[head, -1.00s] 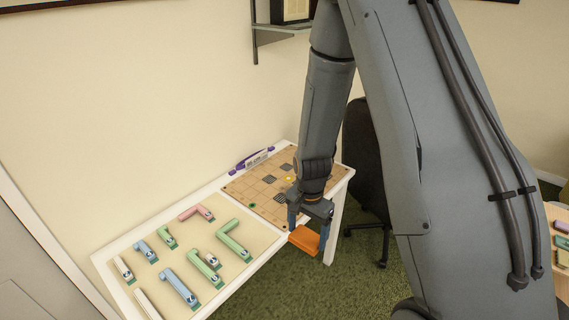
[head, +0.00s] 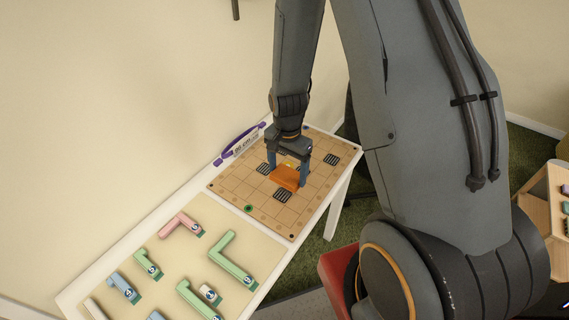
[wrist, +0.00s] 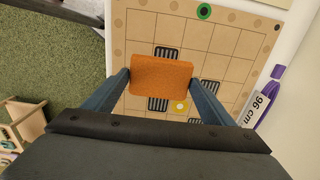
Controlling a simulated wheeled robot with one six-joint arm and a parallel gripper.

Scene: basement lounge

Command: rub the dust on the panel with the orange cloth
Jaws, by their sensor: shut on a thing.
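The panel is a tan gridded board (head: 229,191) on the far part of a white table. It has dark slotted patches (head: 331,159), a green ring (head: 248,208) and a yellow spot; the spot shows beside the cloth in the wrist view (wrist: 180,106). My gripper (head: 287,174) points down over the middle of the panel, shut on the orange cloth (head: 285,178). The cloth, a flat block, spans both fingers in the wrist view (wrist: 160,76) and hides part of the grid. I cannot tell whether it touches the panel. I cannot make out dust clearly.
A purple-ended strip marked 96 cm (head: 241,145) lies along the wall side of the panel. Several coloured L-shaped pieces (head: 232,257) lie on the nearer board. A red object (head: 338,275) and a wooden shelf unit (head: 542,205) stand to the right.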

